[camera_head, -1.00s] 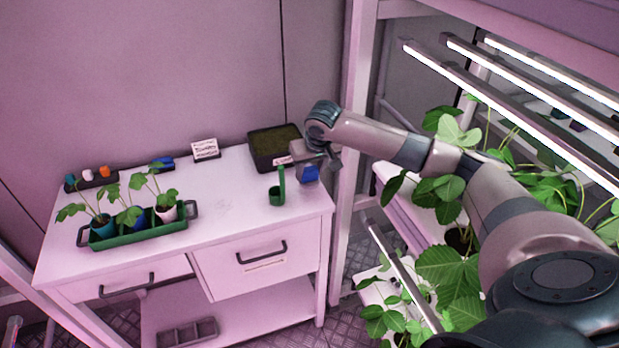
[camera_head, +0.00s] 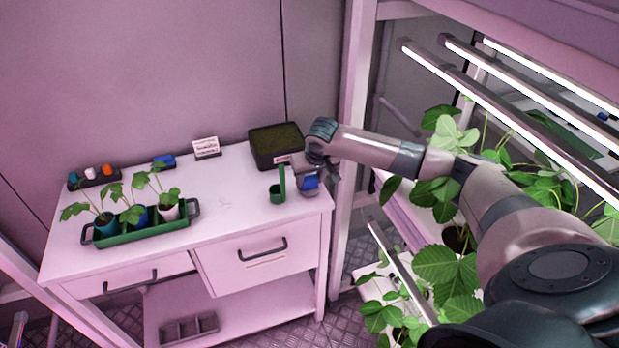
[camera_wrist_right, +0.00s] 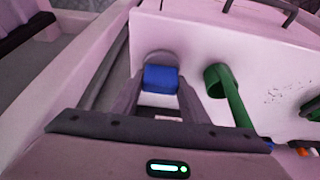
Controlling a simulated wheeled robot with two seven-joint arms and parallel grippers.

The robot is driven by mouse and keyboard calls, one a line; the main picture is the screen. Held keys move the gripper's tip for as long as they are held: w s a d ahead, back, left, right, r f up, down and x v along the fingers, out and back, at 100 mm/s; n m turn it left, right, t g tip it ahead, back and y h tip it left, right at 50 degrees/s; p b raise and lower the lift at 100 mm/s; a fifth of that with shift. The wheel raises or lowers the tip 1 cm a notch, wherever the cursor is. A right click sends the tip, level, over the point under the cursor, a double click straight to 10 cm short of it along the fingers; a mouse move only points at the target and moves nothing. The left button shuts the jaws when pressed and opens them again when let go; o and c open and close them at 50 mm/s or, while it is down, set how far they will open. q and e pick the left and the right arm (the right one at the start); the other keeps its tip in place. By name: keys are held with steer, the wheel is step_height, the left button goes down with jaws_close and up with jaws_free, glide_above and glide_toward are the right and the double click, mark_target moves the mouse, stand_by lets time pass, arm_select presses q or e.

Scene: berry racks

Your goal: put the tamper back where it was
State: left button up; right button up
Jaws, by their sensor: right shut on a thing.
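The tamper (camera_head: 309,183) has a blue block-shaped grip, and it is over the right end of the white workbench. In the right wrist view the blue grip (camera_wrist_right: 161,78) is between the two fingers, with a round grey disc (camera_wrist_right: 162,57) showing just beyond it. My right gripper (camera_head: 311,178) is shut on the tamper, pointing down from the wrist. I cannot tell whether the disc touches the bench top. My left gripper is not in view.
A green scoop (camera_head: 277,194) with an upright handle stands just left of the tamper. A black soil tray (camera_head: 262,161) is behind it. A green carrier (camera_head: 144,232) with potted seedlings is at left. A rack post (camera_head: 345,150) stands close on the right.

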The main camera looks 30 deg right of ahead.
steer(key=o, duration=0.9)
steer(key=shift+f, duration=0.1)
steer(key=shift+o, duration=0.2)
steer(key=shift+s+r, duration=0.15)
steer(key=shift+r, duration=0.5)
steer(key=b+v, duration=0.3)
steer(key=v, duration=0.8)
steer(key=shift+s, duration=0.1)
